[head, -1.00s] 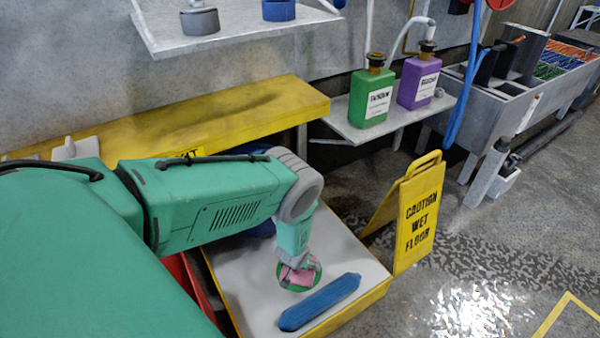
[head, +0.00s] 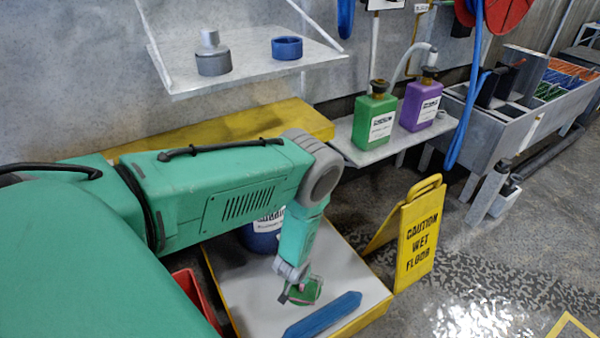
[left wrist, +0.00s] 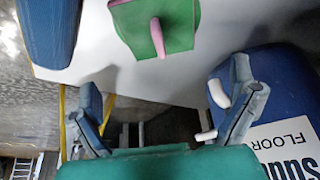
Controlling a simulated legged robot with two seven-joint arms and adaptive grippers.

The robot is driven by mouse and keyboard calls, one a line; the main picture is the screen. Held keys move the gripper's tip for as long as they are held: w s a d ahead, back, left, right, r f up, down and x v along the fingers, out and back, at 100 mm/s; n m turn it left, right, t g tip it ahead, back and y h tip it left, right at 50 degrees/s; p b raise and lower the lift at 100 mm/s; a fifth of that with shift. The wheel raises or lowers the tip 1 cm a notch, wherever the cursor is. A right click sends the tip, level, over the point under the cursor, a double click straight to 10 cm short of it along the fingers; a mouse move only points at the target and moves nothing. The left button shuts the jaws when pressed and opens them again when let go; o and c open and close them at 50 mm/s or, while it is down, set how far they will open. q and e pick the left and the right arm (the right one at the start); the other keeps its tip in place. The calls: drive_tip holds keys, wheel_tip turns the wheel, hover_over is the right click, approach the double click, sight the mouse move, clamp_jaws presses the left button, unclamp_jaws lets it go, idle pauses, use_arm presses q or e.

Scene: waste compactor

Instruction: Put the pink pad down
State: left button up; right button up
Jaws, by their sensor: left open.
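In the head view my left gripper (head: 290,277) is over the white-topped platform (head: 345,270), at a green piece with a little pink showing (head: 307,292). In the left wrist view my left gripper (left wrist: 165,112) has its two fingers spread wide with nothing between them. The green piece (left wrist: 180,32) is beyond the fingertips, over or on the white surface. A pink strip (left wrist: 157,38) shows across it, and more pink is at the top edge. I cannot tell whether this pink is the whole pad. My right gripper is not in view.
A blue bar (head: 322,315) lies on the platform's front part. A blue labelled container (head: 262,238) stands behind my arm. A yellow wet-floor sign (head: 418,238) stands at the platform's right. A shelf with green (head: 374,118) and purple (head: 420,104) bottles is behind.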

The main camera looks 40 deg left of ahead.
use_arm(q)
drive_tip(key=s+d+r+m+g+h, duration=0.1)
drive_tip(key=s+d+r+m, duration=0.2)
drive_tip(key=s+r, duration=0.7)
drive_tip(key=s+d+r+m+g+h, duration=0.1)
drive_tip(key=s+d+r+m+g, duration=0.1)
drive_tip(key=s+d+r, duration=0.4)
drive_tip(key=s+r+m, duration=0.1)
drive_tip(key=s+r, duration=0.4)
drive_tip(key=s, duration=0.2)
drive_tip(key=shift+d+r, duration=0.15)
drive_tip(key=shift+d, duration=0.2)
